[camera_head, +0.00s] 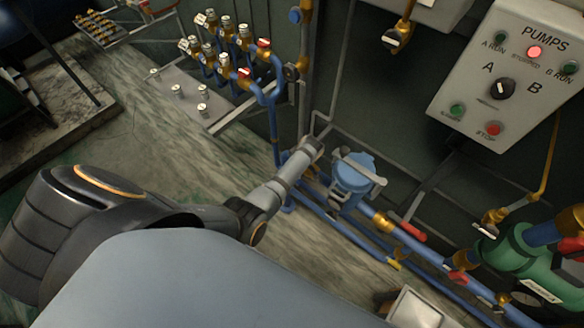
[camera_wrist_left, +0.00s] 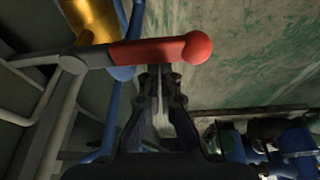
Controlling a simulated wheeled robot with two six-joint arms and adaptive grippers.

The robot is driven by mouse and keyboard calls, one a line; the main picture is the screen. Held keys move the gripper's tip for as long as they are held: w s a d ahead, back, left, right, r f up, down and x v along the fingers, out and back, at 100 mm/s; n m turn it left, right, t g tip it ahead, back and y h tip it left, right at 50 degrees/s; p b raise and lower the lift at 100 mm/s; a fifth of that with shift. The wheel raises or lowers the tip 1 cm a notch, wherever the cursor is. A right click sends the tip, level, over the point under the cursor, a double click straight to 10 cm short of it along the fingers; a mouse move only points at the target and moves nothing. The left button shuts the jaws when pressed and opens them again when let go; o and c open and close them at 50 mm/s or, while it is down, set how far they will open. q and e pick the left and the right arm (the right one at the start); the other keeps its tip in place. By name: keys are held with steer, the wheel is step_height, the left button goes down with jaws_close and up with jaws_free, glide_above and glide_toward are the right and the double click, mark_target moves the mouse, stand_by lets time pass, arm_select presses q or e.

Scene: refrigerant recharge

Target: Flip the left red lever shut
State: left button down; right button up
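A lever with a red grip and round end (camera_wrist_left: 165,50) lies across the left wrist view, on a grey metal arm by a brass fitting (camera_wrist_left: 90,18). My left gripper (camera_wrist_left: 161,72) has its two dark fingers close together, with only a thin gap between them and nothing held. Its tips are at the lower edge of the red grip in that view; I cannot tell if they touch it. In the head view my left wrist reaches the blue pipe left of the blue filter housing (camera_head: 352,180); the gripper and this lever are hidden there. My right gripper is not in view.
Another red lever (camera_head: 411,229) sits on the blue pipe right of the housing. A green pump (camera_head: 520,260) stands at the far right, below the pump control panel (camera_head: 515,70). Brass valves (camera_head: 222,45) with blue pipes stand at the upper left.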

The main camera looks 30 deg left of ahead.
arm_select(q)
steer(key=shift+d+f, duration=0.1)
steer(key=a, duration=0.4)
steer(key=w+v, duration=0.1)
steer(key=v, duration=0.9)
steer(key=shift+w+p, duration=0.15)
steer(key=shift+p, duration=0.2)
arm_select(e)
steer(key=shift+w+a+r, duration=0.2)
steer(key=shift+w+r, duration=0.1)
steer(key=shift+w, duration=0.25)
